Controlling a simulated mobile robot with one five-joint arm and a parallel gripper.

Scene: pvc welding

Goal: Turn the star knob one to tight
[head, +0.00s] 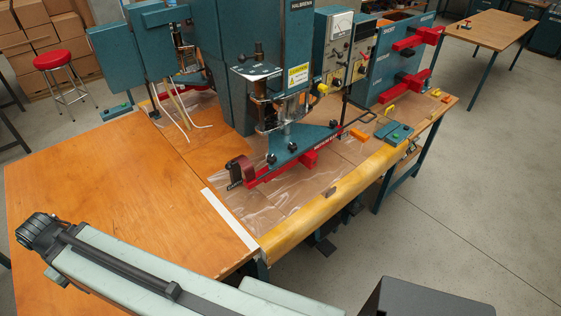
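Small dark knobs show on the teal angled plate of the welding machine (310,134) in the head view. One dark knob (271,158) is at its left end, one (292,146) is near the middle, and one (333,125) is toward the right. They are too small to tell their star shape, which one is knob one, or how tight each is. My arm (130,275) crosses the lower left, well apart from the machine. No gripper fingers can be made out.
A wooden tabletop (100,190) fills the left and is mostly bare. The machine bench has a yellow rounded front edge (330,200). A red bar (310,160) with a dark red end piece (240,170) juts over clear sheeting. A teal box (394,133) sits right. Open floor lies right.

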